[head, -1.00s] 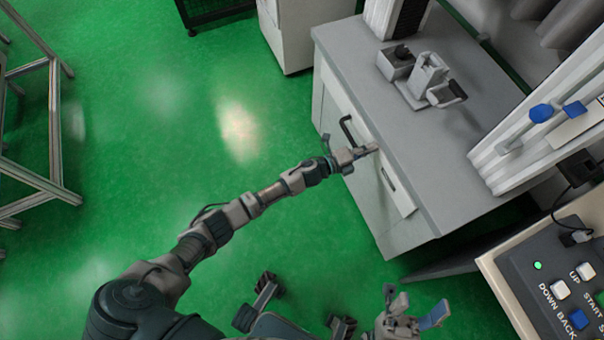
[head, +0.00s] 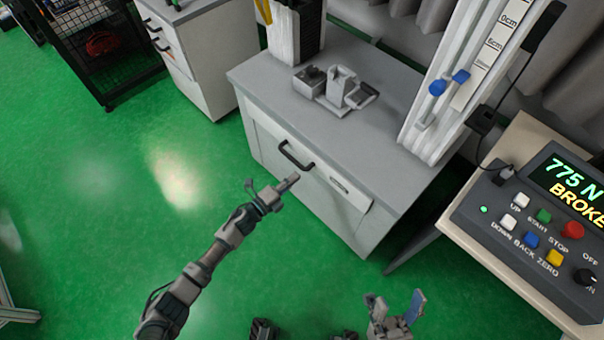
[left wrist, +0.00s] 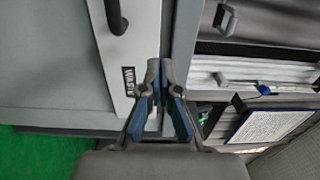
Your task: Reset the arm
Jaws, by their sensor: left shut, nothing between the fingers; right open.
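My left arm reaches in from the lower left in the head view. Its gripper (head: 291,181) is shut and empty, in front of the grey cabinet's drawer front and apart from its black handle (head: 296,156) as far as the view shows. In the left wrist view the same gripper (left wrist: 160,72) has its fingers together, with a cabinet front and a small dark label (left wrist: 129,81) beyond them. My right gripper (head: 396,305) is at the bottom of the head view, open and empty, its two fingers pointing up and apart.
The grey cabinet (head: 262,81) carries a small grey fixture (head: 338,88) and a white tower (head: 450,85) with blue knobs. A control panel (head: 540,225) on a table at the right reads "775 N BROKE". Green floor (head: 110,220) is free at the left.

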